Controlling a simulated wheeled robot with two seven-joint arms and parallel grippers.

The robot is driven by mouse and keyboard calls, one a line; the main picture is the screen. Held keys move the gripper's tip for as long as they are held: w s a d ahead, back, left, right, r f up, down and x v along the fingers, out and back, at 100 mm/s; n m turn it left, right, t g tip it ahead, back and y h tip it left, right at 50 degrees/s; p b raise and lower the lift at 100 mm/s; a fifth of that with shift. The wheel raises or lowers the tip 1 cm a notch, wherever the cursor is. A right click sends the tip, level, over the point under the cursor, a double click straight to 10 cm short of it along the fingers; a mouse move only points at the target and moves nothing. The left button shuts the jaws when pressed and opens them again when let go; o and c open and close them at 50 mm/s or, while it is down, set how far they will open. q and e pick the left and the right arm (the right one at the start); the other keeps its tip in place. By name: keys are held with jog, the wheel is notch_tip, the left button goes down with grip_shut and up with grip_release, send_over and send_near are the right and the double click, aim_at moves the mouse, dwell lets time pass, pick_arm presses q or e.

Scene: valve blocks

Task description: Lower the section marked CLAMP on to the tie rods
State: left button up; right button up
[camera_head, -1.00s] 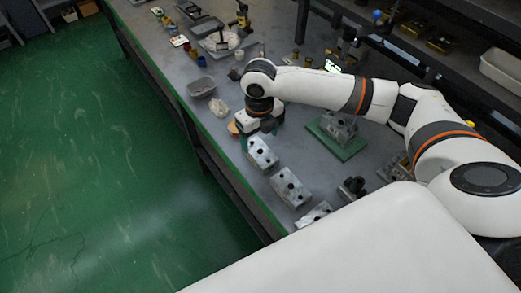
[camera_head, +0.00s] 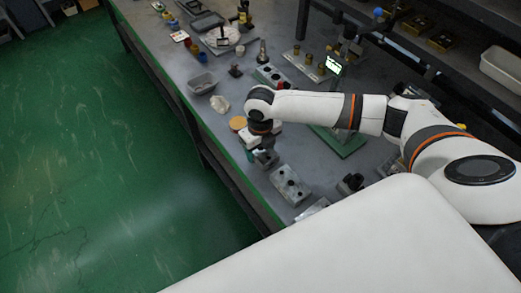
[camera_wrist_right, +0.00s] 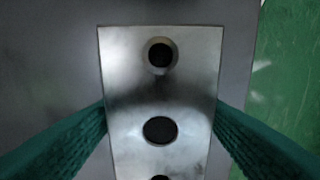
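My right gripper (camera_head: 264,150) is down at a grey metal block (camera_head: 268,161) near the table's front edge. The right wrist view shows the same block (camera_wrist_right: 160,85), with dark round holes in its top face, between two teal fingers. The fingertips lie along its two long sides with no clear gap; whether they press on it cannot be told. No CLAMP marking can be read on any block. A green plate (camera_head: 349,147) lies behind my right forearm, which hides what stands on it, so I see no tie rods there. My left gripper is not in view.
A second holed block (camera_head: 290,184) lies beside the first, with another (camera_head: 313,209) partly hidden nearer me. A grey tray (camera_head: 201,84), a white lump (camera_head: 220,105) and an orange disc (camera_head: 237,123) lie beyond. A further block (camera_head: 271,76) sits farther back.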

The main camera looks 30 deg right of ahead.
jog(key=c, duration=1)
jog(key=shift+w+r, duration=0.1)
notch_tip(320, 180, up, 10)
jog(key=shift+f+b, duration=0.2)
jog(key=shift+b, duration=0.25)
jog(key=shift+r, duration=0.25)
